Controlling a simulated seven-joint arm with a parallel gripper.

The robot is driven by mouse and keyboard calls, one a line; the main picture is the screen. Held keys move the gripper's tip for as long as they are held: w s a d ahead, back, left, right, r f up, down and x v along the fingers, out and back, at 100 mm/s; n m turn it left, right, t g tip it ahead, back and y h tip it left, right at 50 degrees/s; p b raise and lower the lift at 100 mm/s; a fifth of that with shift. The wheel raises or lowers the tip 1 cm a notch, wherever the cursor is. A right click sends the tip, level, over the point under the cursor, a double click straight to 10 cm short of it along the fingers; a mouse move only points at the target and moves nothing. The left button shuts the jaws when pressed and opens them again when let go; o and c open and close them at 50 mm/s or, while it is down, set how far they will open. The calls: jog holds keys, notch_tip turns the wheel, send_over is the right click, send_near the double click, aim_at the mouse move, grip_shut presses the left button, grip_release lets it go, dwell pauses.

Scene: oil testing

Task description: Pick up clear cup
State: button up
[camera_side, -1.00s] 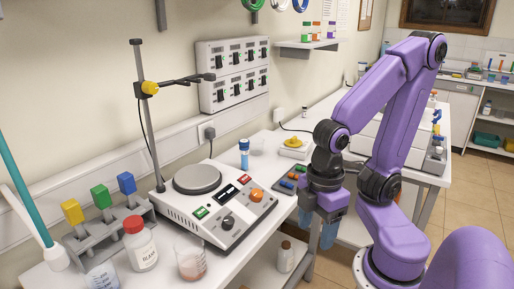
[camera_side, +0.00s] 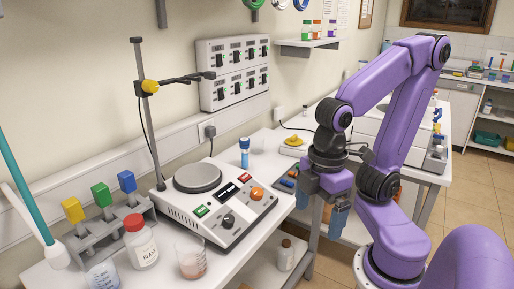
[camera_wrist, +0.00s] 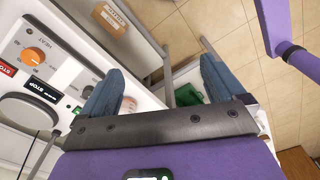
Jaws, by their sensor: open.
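A small clear cup (camera_side: 258,143) stands on the bench near the wall in the side view, behind a blue-capped bottle (camera_side: 244,153). It looks empty. A clear beaker with brownish-pink contents (camera_side: 191,260) stands at the front, and another clear vessel with markings (camera_side: 103,275) is at the bottom left. My gripper (camera_side: 321,208) has blue fingers pointing down, to the right of the hotplate and well away from these vessels. In the wrist view my gripper (camera_wrist: 161,72) is open, with nothing between its fingers. No clear cup is distinguishable there.
The hotplate unit (camera_side: 213,208) fills the middle of the bench, with a stand and clamp (camera_side: 150,110) behind it. A rack with coloured blocks (camera_side: 105,230) and a red-capped bottle (camera_side: 141,245) are at left. A yellow-topped device (camera_side: 294,148) sits further back. Floor lies below my gripper.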

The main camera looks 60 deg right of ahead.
jog(key=w+d+m+t, duration=0.1)
jog(key=w+m+t, duration=0.35)
jog(key=w, duration=1.15)
jog(key=w+d+m+t, duration=0.3)
jog(key=w+d+m, duration=0.2)
jog(key=w+d, duration=0.55)
jog(key=w+d+m+t+h, duration=0.25)
jog(key=w+d, duration=0.35)
jog(key=d, duration=0.6)
jog(key=s+d+r+m+t+h, duration=0.1)
jog(key=s+d+m+t+h, duration=0.2)
jog(key=d, duration=1.4)
jog(key=m, duration=0.1)
send_near(253, 140)
jog(key=shift+w+d+g, duration=0.3)
jog(key=shift+w+d, duration=0.15)
jog(key=shift+d, duration=0.05)
jog(key=shift+a+x, duration=0.1)
jog(key=shift+x, duration=1.25)
jog(key=shift+a+x, duration=0.15)
jog(key=shift+x, duration=1.2)
